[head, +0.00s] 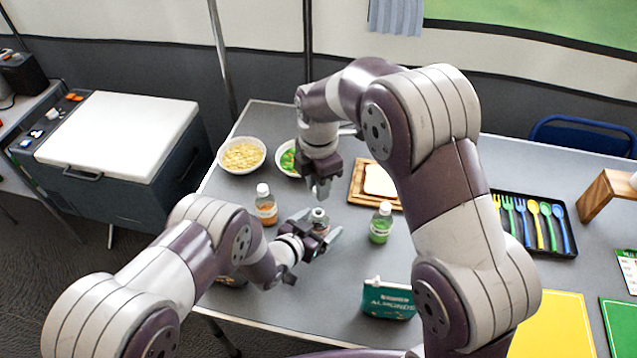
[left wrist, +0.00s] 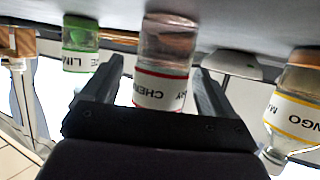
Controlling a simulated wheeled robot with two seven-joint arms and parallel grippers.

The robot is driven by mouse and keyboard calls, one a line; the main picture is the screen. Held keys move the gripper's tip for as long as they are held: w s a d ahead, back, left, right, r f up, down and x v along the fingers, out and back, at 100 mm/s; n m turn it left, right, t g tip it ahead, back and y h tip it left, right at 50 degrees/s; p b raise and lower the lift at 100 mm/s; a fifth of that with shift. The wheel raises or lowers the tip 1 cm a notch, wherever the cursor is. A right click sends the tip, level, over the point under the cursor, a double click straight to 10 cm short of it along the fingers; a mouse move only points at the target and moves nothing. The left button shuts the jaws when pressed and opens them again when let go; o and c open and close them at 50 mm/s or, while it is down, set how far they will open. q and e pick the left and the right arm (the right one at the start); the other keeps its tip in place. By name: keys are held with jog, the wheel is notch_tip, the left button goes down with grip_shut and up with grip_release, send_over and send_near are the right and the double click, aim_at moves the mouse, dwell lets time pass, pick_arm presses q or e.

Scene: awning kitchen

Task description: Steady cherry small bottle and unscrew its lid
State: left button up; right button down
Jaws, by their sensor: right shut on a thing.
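The cherry small bottle (head: 319,215) stands upright on the grey table, and its red-edged CHERRY label shows upside down in the left wrist view (left wrist: 162,85). No white lid shows on its top in the head view. My left gripper (head: 319,228) is around the bottle with one finger on each side; the fingers (left wrist: 160,72) look open, with small gaps to the bottle. My right gripper (head: 321,190) is above the bottle, pointing down, apart from it. It is shut on the lid, which its fingers hide.
A mango bottle (head: 266,208) stands left of the cherry bottle and a lime bottle (head: 381,226) right, both with white lids. Two bowls (head: 242,155) and a board with bread (head: 378,184) lie behind. An almonds bag (head: 388,300) stands in front.

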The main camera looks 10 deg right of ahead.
pick_arm(q)
jog(key=p+v, duration=0.1)
jog(key=v, duration=1.1)
pick_arm(e)
jog(key=shift+r, duration=0.75)
